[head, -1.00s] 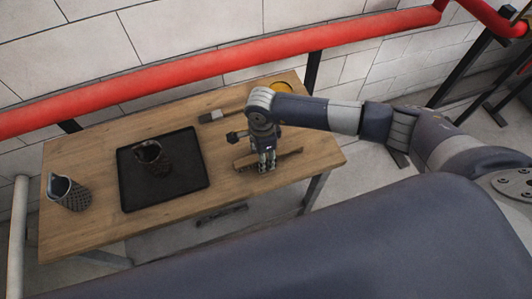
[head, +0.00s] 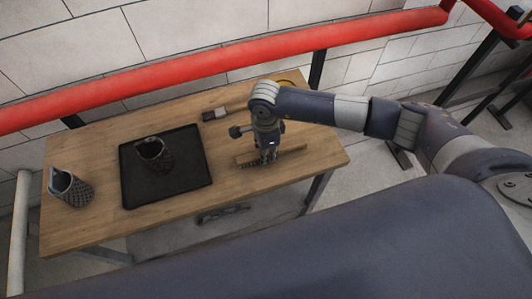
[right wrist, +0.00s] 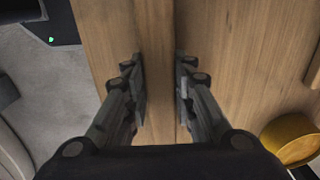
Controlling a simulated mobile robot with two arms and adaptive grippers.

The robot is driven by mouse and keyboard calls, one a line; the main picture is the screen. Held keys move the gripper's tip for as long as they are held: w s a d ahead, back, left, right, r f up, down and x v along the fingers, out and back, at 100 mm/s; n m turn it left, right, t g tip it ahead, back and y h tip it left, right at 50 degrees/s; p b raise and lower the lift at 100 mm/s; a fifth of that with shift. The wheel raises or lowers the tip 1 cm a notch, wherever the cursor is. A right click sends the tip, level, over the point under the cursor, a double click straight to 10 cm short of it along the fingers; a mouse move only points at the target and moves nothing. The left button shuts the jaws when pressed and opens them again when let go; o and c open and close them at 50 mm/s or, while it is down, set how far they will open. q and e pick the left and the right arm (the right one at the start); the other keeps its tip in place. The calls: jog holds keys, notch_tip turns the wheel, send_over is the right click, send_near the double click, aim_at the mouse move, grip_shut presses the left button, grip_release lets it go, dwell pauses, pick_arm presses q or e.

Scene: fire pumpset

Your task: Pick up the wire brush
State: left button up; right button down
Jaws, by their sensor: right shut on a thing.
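The wire brush (head: 291,151) is a long, narrow wooden bar with dark bristles below it, at the right part of the wooden table. My right gripper (head: 268,158) points down at the middle of the brush and is shut on it. In the right wrist view the brush's wooden back (right wrist: 157,60) runs between the two fingers of the gripper (right wrist: 161,95). The brush is very close to the tabletop; whether it still touches is hard to tell. My left gripper is not in view.
On the table (head: 100,150) stand a black tray (head: 190,187) with a dark cup-like container (head: 154,155) on it, and a grey patterned container (head: 70,188) at left. A flat paintbrush (head: 216,114) lies behind my gripper. A yellow tin (right wrist: 292,138) is nearby. A red pipe (head: 200,75) runs behind.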

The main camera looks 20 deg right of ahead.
jog(key=shift+s+a+r+b, duration=0.1)
jog(key=shift+s+r+b, duration=0.1)
jog(key=shift+r+b, duration=0.25)
jog(key=shift+s+r+b, duration=0.2)
jog(key=shift+r, duration=0.35)
jog(key=s+a+r+b, duration=0.1)
jog(key=s+a+b, duration=0.1)
jog(key=s, duration=0.5)
jog(key=s+a+b, duration=0.2)
jog(key=s, duration=0.5)
jog(key=shift+s+r, duration=0.35)
jog(key=shift+w, duration=0.1)
